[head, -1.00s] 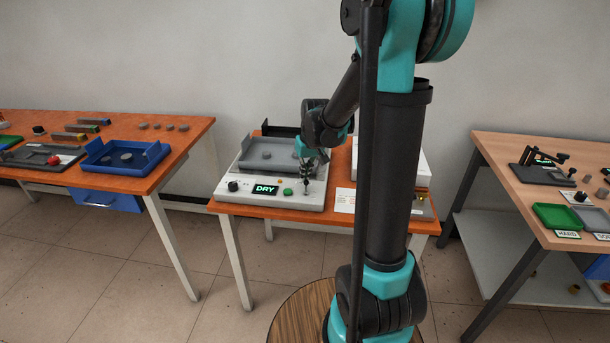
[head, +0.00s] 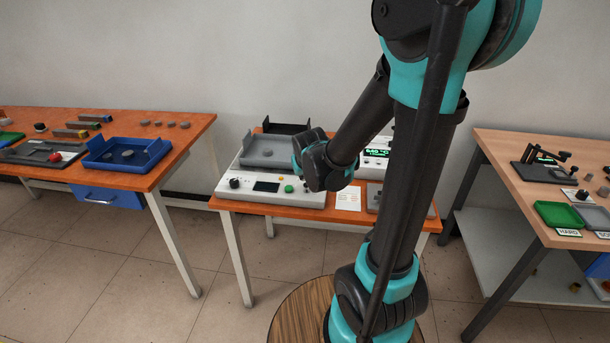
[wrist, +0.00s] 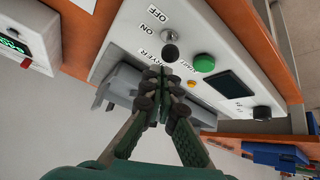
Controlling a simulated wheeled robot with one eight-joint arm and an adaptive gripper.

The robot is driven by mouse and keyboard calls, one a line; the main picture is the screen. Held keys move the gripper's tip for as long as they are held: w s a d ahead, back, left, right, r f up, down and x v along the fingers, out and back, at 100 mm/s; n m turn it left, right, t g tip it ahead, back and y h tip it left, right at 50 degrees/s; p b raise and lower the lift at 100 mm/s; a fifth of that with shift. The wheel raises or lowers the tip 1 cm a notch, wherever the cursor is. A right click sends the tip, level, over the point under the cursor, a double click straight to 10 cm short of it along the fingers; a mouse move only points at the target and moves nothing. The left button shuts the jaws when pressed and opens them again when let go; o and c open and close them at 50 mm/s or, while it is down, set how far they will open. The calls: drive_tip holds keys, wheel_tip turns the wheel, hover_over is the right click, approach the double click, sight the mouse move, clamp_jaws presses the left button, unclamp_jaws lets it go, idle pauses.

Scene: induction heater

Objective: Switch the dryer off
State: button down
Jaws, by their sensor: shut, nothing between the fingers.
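The dryer (head: 240,197) is a white console with a grey tray (head: 262,155) on the middle table. Its display (head: 265,187) is dark in the head view and also in the wrist view (wrist: 229,86). In the wrist view a metal switch (wrist: 168,36) sits by an "ON" label, with a dark round part (wrist: 170,53) beside it. I cannot tell the lever's position. The green button (wrist: 204,62) is alongside. My gripper (wrist: 160,84) is shut and empty, its fingertips near the dryer lettering. In the head view my wrist hides the fingers and the switch.
A small amber part (wrist: 190,84) and a black knob (wrist: 262,112) are also on the panel. A device with a lit green readout (head: 377,153) stands to the right. A paper card (head: 348,198) lies between. Other tables stand left and right.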

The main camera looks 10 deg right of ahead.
drive_tip(key=shift+r, duration=0.1)
drive_tip(key=shift+r, duration=0.7)
drive_tip(key=w, duration=0.1)
drive_tip(key=w+r, duration=0.1)
drive_tip(key=w, duration=0.1)
drive_tip(key=shift+w+a+r, duration=0.1)
drive_tip(key=shift+a+r, duration=0.2)
drive_tip(key=s+f+v, duration=0.1)
drive_tip(key=v, duration=0.8)
drive_tip(key=shift+s+a+r, duration=0.3)
drive_tip(key=shift+s, duration=0.05)
